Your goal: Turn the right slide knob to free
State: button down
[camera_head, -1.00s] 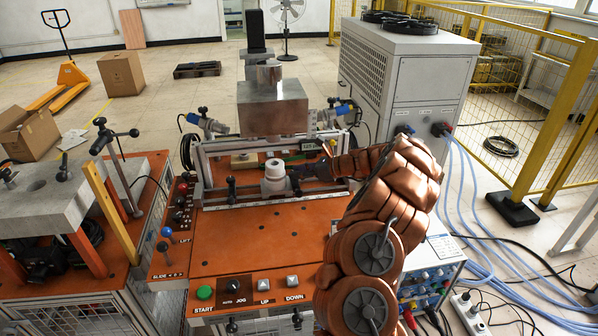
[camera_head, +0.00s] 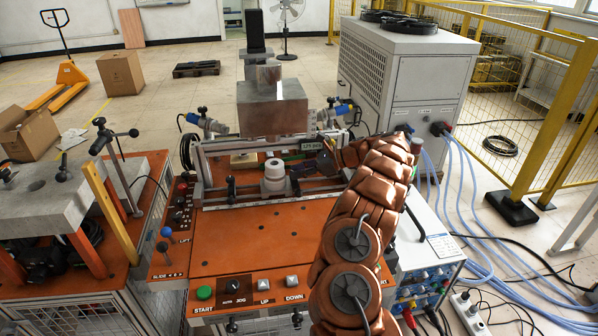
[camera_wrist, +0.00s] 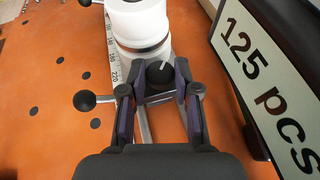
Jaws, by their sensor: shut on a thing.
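The right slide knob (camera_wrist: 160,74) is black and round with a white pointer line that tilts up and to the right in the wrist view. It sits on a metal rail beside a scale. My gripper (camera_wrist: 157,88) is shut on the knob, with one finger on each side of it. In the head view my gripper (camera_head: 326,162) is at the right end of the slide, partly covered by my arm, and the knob cannot be made out there.
A white cylinder (camera_head: 275,169) stands on the slide, just left of my gripper. A "125 pcs" sign (camera_wrist: 275,85) is close on the right in the wrist view. A metal block (camera_head: 272,108) hangs above. The orange table top (camera_head: 250,240) in front is clear.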

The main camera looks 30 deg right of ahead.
jog(key=shift+r, duration=0.1)
jog(key=c, duration=0.9)
grip_release()
jog(key=shift+d, duration=0.1)
jog(key=v, duration=1.2)
